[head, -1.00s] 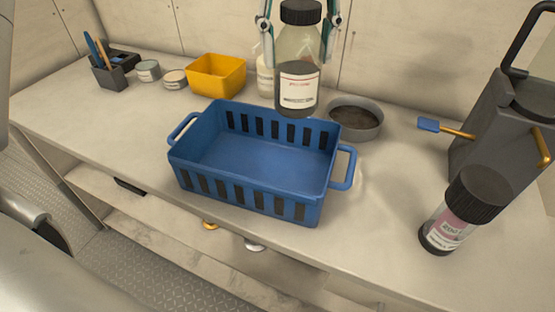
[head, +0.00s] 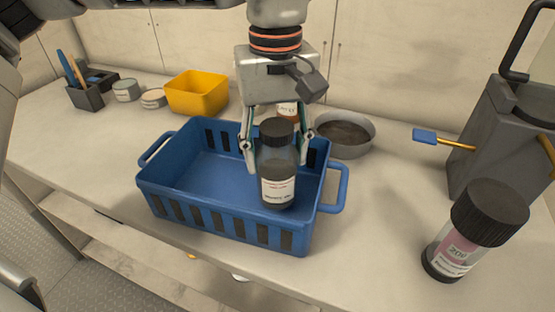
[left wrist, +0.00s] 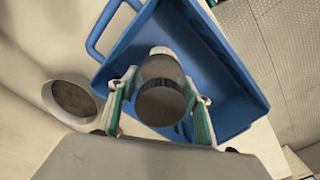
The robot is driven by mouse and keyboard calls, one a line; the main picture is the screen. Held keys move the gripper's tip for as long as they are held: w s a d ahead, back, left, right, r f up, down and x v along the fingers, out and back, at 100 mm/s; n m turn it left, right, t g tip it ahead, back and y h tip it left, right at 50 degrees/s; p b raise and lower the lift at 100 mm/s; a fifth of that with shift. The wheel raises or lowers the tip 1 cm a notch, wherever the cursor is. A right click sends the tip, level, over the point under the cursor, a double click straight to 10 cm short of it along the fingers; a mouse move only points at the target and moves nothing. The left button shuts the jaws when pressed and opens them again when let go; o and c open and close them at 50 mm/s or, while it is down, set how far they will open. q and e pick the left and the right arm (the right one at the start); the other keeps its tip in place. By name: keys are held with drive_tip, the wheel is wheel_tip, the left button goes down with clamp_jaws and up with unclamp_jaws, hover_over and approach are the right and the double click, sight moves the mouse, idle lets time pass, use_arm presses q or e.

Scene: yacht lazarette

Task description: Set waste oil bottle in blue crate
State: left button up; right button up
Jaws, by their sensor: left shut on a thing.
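The waste oil bottle (head: 277,165), a clear jar with dark contents, a black cap and a white label, is upright inside the right part of the blue crate (head: 165,202). My left gripper (head: 277,160) comes down from above with its fingers on either side of the bottle, shut on it. I cannot tell if the bottle's base touches the crate floor. In the left wrist view the bottle's cap (left wrist: 160,104) is between the fingers, over the crate (left wrist: 225,70). My right gripper is not in view.
A grey round pan (head: 345,135) stands behind the crate's right side, and a yellow bin (head: 196,92) behind its left. Another black-capped bottle (head: 470,235) and a grey can (head: 500,130) stand at right. Another bottle (head: 288,111) is partly hidden behind my gripper.

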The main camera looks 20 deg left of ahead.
use_arm(q)
drive_tip(key=shift+f, duration=0.95)
drive_tip(key=shift+w+f, duration=0.1)
drive_tip(key=shift+f, duration=0.05)
drive_tip(key=o, duration=1.1)
